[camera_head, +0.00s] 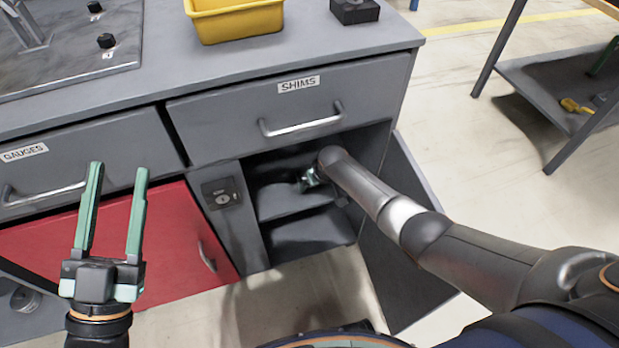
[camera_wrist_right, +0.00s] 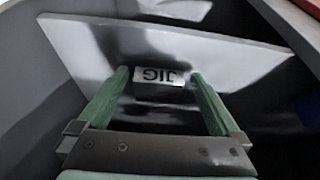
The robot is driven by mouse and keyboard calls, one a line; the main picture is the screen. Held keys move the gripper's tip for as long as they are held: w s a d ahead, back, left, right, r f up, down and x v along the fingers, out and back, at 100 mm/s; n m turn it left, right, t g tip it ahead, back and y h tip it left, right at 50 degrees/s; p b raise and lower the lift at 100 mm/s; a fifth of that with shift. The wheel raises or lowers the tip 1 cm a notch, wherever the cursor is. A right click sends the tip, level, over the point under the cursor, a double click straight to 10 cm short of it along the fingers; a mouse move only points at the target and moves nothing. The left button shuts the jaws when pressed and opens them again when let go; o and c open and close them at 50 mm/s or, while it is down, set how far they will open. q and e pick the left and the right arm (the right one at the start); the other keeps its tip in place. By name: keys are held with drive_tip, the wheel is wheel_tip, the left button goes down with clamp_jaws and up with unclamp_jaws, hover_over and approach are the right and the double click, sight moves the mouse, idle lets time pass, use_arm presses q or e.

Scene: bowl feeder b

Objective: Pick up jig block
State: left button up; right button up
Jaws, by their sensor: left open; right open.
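My left gripper (camera_head: 119,168) is open and empty in front of the red door (camera_head: 165,240).
The cabinet's door (camera_head: 400,240) hangs open at its right. Above is the SHIMS drawer (camera_head: 225,122), closed; the GAUGES drawer (camera_head: 85,160) is left of it. A yellow bin (camera_head: 235,22) and a dark block (camera_head: 354,12) stand on the countertop.

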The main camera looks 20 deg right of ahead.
sight(300, 173)
drive_tip(key=shift+w, duration=0.25)
use_arm(q)
drive_tip(key=s+r+m+h+b, duration=0.2)
drive_tip(key=s+m+h+b, duration=0.2)
drive_tip(key=h, duration=0.1)
use_arm(e)
drive_tip(key=shift+w+a+f, duration=0.1)
drive_tip(key=shift+w+f, duration=0.1)
drive_tip(key=shift+w, duration=0.35)
drive_tip(key=shift+w+a+f, duration=0.1)
drive_tip(key=shift+w+f, duration=0.05)
drive_tip(key=shift+w, duration=0.4)
drive_tip(key=shift+w+b, duration=0.35)
drive_tip(key=shift+b, duration=0.15)
drive_tip(key=w+b, duration=0.1)
drive_tip(key=b, duration=0.1)
drive_tip(key=w+b, duration=0.1)
drive_tip(key=b, duration=0.1)
drive_tip(key=shift+w+f, duration=0.15)
drive_tip(key=shift+f, duration=0.1)
use_arm(q)
drive_tip(key=shift+n+h, duration=0.3)
drive_tip(key=shift+n, duration=0.1)
drive_tip(key=f, duration=0.1)
drive_tip(key=d+f, duration=0.1)
drive_tip(key=f, duration=0.3)
drive_tip(key=shift+d, duration=0.3)
